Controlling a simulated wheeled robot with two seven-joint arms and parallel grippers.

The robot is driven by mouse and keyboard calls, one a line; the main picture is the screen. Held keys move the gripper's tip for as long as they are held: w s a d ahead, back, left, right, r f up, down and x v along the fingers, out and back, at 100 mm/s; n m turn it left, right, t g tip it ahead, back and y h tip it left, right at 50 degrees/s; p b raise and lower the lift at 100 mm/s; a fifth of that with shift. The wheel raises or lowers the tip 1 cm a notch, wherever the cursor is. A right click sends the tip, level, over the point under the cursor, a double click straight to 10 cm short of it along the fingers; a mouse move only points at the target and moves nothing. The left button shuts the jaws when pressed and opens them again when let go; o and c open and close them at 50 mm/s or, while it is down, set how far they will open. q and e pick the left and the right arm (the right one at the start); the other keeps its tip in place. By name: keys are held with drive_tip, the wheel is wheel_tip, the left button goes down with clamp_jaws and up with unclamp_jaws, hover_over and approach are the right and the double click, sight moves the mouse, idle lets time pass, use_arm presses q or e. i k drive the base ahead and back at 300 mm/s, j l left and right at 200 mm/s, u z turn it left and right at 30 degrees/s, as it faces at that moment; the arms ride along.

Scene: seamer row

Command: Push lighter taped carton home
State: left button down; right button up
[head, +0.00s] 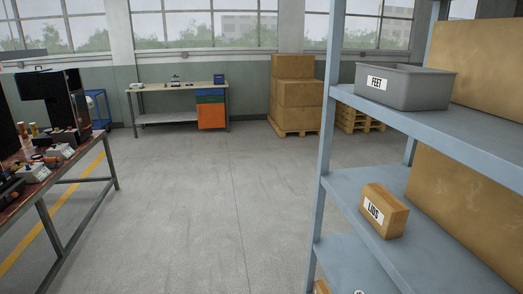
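A small brown carton labelled LIDS (384,210) sits on the middle shelf of the blue-grey rack (325,130) at right, a little back from the shelf's left edge. A large plain brown carton (470,205) stands behind it on the same shelf, cut off by the right edge. Another large carton (480,70) stands on the upper shelf. I cannot make out tape on any of them, or which is lighter. Neither of my grippers is in view.
A grey FEET bin (405,88) sits on the upper shelf. A cluttered workbench (55,170) stands at left. Stacked cartons (295,95) rest on a pallet at the back, beside a table (175,87). The grey floor (215,200) between is clear.

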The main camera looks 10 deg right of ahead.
sight(388, 216)
drive_tip(key=i+j+z, duration=0.3)
drive_tip(key=i+j, duration=0.15)
drive_tip(key=i+j+z, duration=0.35)
drive_tip(key=i+j, duration=0.2)
